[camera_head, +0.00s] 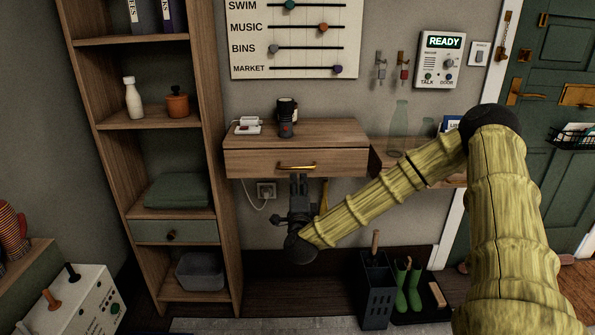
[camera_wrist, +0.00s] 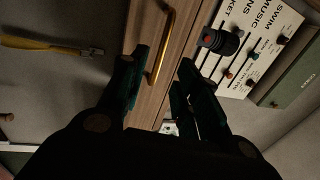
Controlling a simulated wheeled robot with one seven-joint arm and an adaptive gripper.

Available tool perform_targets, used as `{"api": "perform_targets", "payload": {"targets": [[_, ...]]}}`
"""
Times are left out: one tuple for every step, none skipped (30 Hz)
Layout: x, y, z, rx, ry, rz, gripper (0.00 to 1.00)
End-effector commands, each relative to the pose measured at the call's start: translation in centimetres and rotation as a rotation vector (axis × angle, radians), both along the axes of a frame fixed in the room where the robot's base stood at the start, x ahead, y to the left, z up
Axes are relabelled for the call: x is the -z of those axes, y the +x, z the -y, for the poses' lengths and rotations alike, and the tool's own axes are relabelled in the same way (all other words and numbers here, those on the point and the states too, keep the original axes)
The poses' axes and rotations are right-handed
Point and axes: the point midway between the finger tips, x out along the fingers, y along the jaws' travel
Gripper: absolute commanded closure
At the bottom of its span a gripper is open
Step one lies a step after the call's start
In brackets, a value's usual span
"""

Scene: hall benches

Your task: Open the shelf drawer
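A wooden wall shelf (camera_head: 335,131) holds a wooden drawer (camera_head: 245,164) with a brass bar handle (camera_head: 297,167). The drawer looks closed. My gripper (camera_head: 299,178) is just below the handle in the head view, fingers pointing up toward it. In the wrist view the handle (camera_wrist: 166,45) shows against the drawer front (camera_wrist: 183,38), between the directions of the two fingers of my gripper (camera_wrist: 163,68). The fingers are apart and nothing is gripped. I cannot tell whether the handle is between the fingertips or still beyond them. A bookcase drawer (camera_head: 205,230) with a dark knob is also closed.
A dark cup-like object (camera_head: 287,118) and a white device (camera_head: 248,125) stand on the shelf. A socket (camera_head: 266,190) with a cable is below it. The tall bookcase (camera_head: 216,120) stands left. A black bin (camera_head: 376,290) and green boots (camera_head: 408,290) are on the floor.

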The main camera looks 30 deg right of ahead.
Motion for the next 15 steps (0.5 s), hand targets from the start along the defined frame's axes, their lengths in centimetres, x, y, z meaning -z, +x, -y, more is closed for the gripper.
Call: {"api": "perform_targets", "payload": {"targets": [[-0.2,0.7,0.5,0.002,-0.001,0.002,0.68],[-0.3,1.1,0.7,0.001,-0.001,0.000,0.68],[-0.4,1.7,1.0,0.002,-0.002,0.001,0.68],[-0.5,2.1,1.3,0.001,-0.001,0.000,0.68],[-0.6,2.5,1.6,0.001,-0.001,0.000,0.68],[-0.7,3.1,1.9,0.001,-0.001,0.000,0.68],[-0.8,3.5,2.1,0.001,-0.001,0.000,0.68],[-0.9,3.9,2.4,0.000,-0.001,0.000,0.68],[-1.0,4.4,2.7,0.001,-0.001,0.000,0.68],[-1.1,4.8,2.9,0.000,-0.001,0.000,0.68],[-1.1,5.1,3.1,0.000,-0.001,0.000,0.68],[-1.2,5.5,3.4,0.000,-0.001,0.000,0.68],[-1.3,5.8,3.5,0.000,-0.001,0.000,0.68],[-1.3,6.1,3.7,-0.001,-0.001,-0.001,0.68],[-1.4,6.4,3.9,-0.001,-0.001,-0.001,0.68]]}}
